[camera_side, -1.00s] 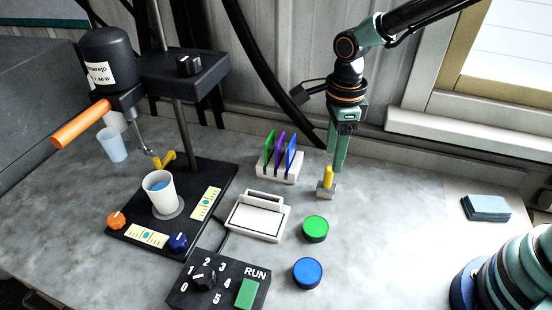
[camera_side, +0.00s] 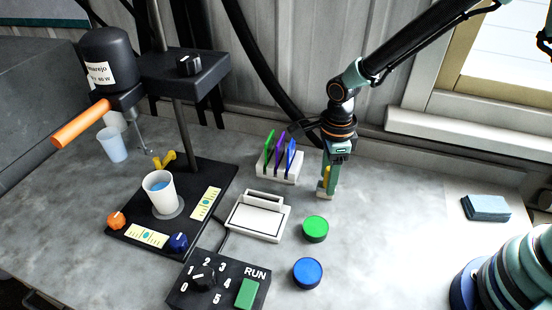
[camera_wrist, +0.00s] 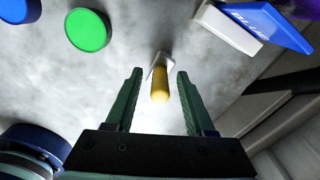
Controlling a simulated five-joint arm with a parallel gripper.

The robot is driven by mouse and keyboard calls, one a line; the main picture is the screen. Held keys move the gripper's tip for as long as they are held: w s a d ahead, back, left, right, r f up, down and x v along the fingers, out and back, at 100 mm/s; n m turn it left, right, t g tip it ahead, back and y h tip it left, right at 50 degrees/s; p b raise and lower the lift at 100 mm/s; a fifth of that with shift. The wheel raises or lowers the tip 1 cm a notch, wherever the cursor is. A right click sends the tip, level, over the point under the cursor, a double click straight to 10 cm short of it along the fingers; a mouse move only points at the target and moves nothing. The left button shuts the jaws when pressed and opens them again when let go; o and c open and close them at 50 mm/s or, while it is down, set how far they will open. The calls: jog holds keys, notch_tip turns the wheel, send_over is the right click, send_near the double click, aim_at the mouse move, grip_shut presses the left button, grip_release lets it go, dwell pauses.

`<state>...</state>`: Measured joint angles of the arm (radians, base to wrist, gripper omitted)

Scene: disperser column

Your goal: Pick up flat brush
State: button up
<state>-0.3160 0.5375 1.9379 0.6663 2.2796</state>
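The flat brush appears to be the upright piece with a yellow handle (camera_side: 326,177) on a small pale grey block (camera_side: 323,189), right of the rack. In the wrist view its yellow handle (camera_wrist: 159,88) points toward the camera and lies between my two green fingers. My gripper (camera_side: 333,183) is lowered at the brush in the side view, partly covering it. In the wrist view my gripper (camera_wrist: 160,74) is open, with a visible gap on each side of the handle. The lower end of the brush is not clearly visible.
A white rack (camera_side: 280,169) with green, purple and blue plates stands close left of my gripper. A green round lid (camera_side: 315,228) and a blue one (camera_side: 307,273) lie in front. The disperser stand (camera_side: 180,205), scale (camera_side: 257,217) and control box (camera_side: 217,284) are left.

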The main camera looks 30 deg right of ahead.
grip_shut()
jog(key=shift+r, duration=0.1)
notch_tip(320, 180, up, 20)
jog(key=s+d+f+n, duration=0.1)
jog(key=d+n, duration=1.1)
jog(key=n, duration=1)
jog(key=shift+d, duration=0.2)
